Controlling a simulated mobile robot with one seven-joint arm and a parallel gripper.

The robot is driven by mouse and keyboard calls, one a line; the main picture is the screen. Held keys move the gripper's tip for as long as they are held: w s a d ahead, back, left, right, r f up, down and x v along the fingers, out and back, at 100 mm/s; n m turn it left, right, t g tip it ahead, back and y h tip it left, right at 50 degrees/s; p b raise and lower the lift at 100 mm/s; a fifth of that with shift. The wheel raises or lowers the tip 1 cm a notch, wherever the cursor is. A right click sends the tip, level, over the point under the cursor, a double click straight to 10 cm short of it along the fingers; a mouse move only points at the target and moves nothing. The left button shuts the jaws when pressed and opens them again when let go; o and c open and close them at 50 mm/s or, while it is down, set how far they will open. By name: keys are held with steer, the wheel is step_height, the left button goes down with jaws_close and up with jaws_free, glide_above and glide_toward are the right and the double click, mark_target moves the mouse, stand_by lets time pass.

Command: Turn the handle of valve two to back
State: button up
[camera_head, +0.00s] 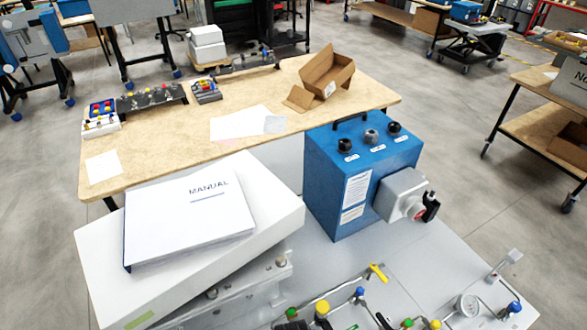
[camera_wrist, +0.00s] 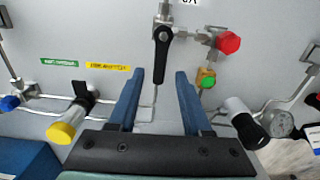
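In the wrist view, a valve with a black lever handle (camera_wrist: 161,48) sits on the grey panel ahead of my gripper. The handle hangs down from its metal body, close to upright in the picture. My gripper (camera_wrist: 160,73) is open and empty, with its two blue fingers to the left and right below the handle. Whether the fingers reach as deep as the handle I cannot tell. No label reading valve two is legible. My gripper does not show in the head view.
Close around are a red knob (camera_wrist: 228,43), a green knob (camera_wrist: 208,82), a yellow knob (camera_wrist: 61,132), a blue knob (camera_wrist: 10,103) and a gauge (camera_wrist: 279,124), joined by thin pipes.

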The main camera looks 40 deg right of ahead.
steer(key=shift+r, duration=0.15)
step_height(320, 180, up, 13)
steer(key=shift+b, duration=0.4)
steer(key=shift+f, duration=0.2)
stand_by(0.5)
